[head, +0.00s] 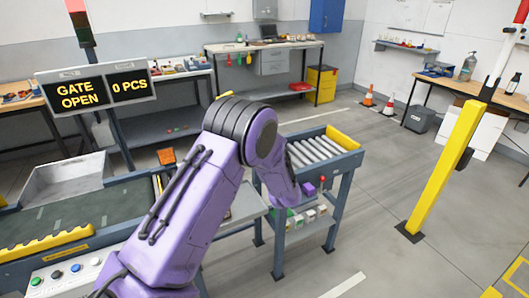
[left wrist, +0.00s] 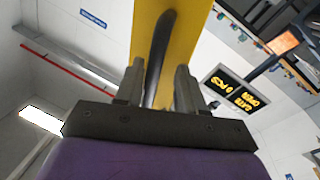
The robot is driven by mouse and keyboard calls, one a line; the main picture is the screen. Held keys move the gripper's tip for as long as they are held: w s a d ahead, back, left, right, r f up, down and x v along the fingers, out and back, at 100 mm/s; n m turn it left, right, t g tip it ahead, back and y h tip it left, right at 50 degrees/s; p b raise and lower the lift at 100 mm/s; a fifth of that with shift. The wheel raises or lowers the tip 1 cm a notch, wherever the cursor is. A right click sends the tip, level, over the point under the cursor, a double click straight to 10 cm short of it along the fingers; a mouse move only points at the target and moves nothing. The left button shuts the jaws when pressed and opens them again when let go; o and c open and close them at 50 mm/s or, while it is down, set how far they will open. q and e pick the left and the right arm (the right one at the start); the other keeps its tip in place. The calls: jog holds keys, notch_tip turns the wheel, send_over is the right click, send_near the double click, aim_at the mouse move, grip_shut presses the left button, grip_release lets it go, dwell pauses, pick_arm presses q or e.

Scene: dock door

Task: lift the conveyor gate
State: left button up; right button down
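In the left wrist view, the yellow gate panel (left wrist: 191,22) fills the top middle, with a dark curved handle (left wrist: 159,50) running down it. My left gripper (left wrist: 158,75) has its two fingers on either side of this handle and looks shut on it. In the head view, my purple left arm covers the middle and hides the gripper and most of the gate. A small yellow tip (head: 225,94) shows just above the arm; I cannot tell if it is the gate. The display (head: 97,85) reads "GATE OPEN" and "0 PCS". My right gripper is not in view.
A belt conveyor (head: 75,212) with a grey tray lies at left. A roller conveyor (head: 322,152) on blue legs stands just beyond my arm. A yellow post (head: 445,170) stands at right. Workbenches line the back wall, and the floor between is open.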

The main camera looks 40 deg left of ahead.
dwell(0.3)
pick_arm(q)
jog(key=b+v, duration=0.2)
jog(key=v, duration=0.8)
jog(key=shift+d, duration=0.3)
